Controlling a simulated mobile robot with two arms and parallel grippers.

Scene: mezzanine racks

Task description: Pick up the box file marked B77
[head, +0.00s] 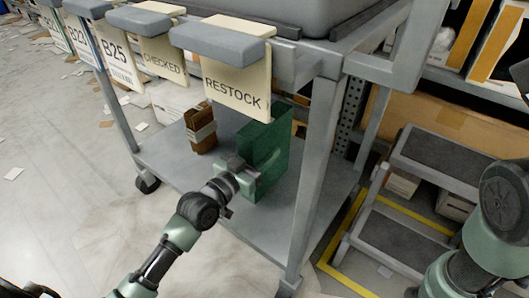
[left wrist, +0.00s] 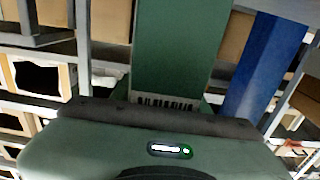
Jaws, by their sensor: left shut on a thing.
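A green box file (head: 268,150) is upright at the lower shelf of a grey cart (head: 225,200). I cannot tell whether it touches the shelf. My left gripper (head: 245,180) is shut on the near edge of this file. In the left wrist view the green file (left wrist: 172,50) rises beyond the gripper body, with part of a barcode label showing above the palm. The fingertips are hidden there. I cannot read B77 on the file in either view. My right gripper is not in view; only part of my right arm shows at the right.
A brown box file (head: 200,128) stands on the same shelf to the left. Hanging cards, one the RESTOCK sign (head: 232,88), overhang the shelf. A cart post (head: 315,170) is right of the green file. A step stool (head: 400,210) stands at right.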

